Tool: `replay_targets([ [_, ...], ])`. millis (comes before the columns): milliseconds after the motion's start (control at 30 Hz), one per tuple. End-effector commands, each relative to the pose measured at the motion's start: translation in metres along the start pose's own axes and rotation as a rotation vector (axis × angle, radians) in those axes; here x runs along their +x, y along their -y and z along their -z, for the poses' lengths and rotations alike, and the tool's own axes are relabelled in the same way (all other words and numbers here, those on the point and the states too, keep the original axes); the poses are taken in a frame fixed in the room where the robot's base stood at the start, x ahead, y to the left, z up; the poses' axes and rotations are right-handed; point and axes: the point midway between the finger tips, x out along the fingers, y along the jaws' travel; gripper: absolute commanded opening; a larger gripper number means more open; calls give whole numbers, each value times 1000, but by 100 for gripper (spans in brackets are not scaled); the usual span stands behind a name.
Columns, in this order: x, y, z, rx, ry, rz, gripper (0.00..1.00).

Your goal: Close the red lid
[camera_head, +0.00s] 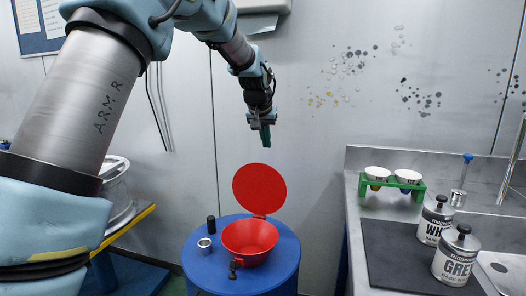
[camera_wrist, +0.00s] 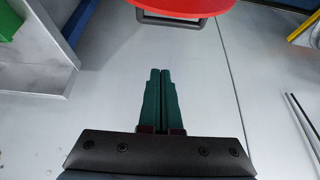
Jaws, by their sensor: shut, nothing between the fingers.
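The red lid (camera_head: 259,188) stands open, raised and leaning slightly back, joined at its hinge to the rear rim of the red bowl-like funnel (camera_head: 250,238). The funnel sits on top of a blue drum (camera_head: 203,263). My gripper (camera_head: 265,136) hangs above the lid with its green fingers pointing down, apart from the lid. In the wrist view my gripper (camera_wrist: 161,72) has its two fingers together with nothing between them. Part of the red lid (camera_wrist: 185,6) shows at the top edge of that view, beyond the fingertips. The funnel's inside is empty as far as I see.
A small metal cup (camera_head: 205,244) and a black cylinder (camera_head: 211,224) stand on the drum left of the funnel. A steel sink bench at right holds paint cans (camera_head: 456,257) and a green rack (camera_head: 392,186). A wall stands behind the drum.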

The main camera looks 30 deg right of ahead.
Motion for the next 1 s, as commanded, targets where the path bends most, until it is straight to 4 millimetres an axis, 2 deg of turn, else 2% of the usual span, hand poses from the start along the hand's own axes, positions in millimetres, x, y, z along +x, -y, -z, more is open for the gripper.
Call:
replay_targets([
  [433,84,2,0,-2,4,1,0],
  [500,75,1,-10,-1,1,1,0],
  [700,69,1,-30,-1,2,1,0],
  [1000,67,1,-39,-2,1,1,0],
])
